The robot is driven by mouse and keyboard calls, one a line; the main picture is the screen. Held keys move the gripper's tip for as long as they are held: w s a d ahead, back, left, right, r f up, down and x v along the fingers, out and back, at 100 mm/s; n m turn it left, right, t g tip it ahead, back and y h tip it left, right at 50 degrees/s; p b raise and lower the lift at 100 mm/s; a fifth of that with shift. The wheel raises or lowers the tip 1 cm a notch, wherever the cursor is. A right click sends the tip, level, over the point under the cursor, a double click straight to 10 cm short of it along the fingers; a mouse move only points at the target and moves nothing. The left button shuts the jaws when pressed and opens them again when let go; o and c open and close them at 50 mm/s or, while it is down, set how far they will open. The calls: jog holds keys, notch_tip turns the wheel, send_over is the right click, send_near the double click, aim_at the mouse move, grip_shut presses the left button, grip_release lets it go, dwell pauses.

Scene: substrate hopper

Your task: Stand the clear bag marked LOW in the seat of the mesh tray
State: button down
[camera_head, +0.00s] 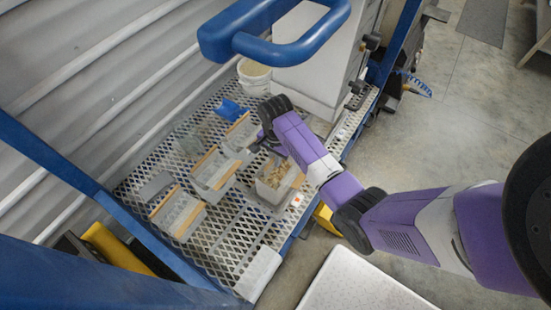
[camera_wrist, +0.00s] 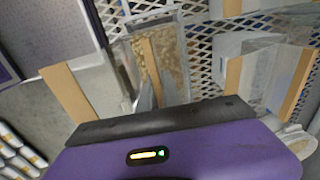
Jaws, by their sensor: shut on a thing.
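A clear bag with tan, chip-like contents (camera_head: 272,182) stands near the front right of the mesh tray (camera_head: 236,232), in or just above a grey seat (camera_head: 262,205) there; contact with the seat is hard to tell. Its LOW mark is not readable. My gripper (camera_head: 268,150) is at the bag's upper end and shut on it. The arm reaches in from the right.
Several grey holders with tan edges, such as the middle one (camera_head: 213,172) and the front left one (camera_head: 178,212), stand left of the bag. A blue piece (camera_head: 230,109) and a white bucket (camera_head: 254,76) are behind. A blue bar (camera_head: 290,48) crosses above. Open mesh lies in front.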

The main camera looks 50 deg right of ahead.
jog(key=shift+f, duration=0.2)
jog(key=c, duration=1.5)
grip_release()
jog(key=shift+r, duration=3.9)
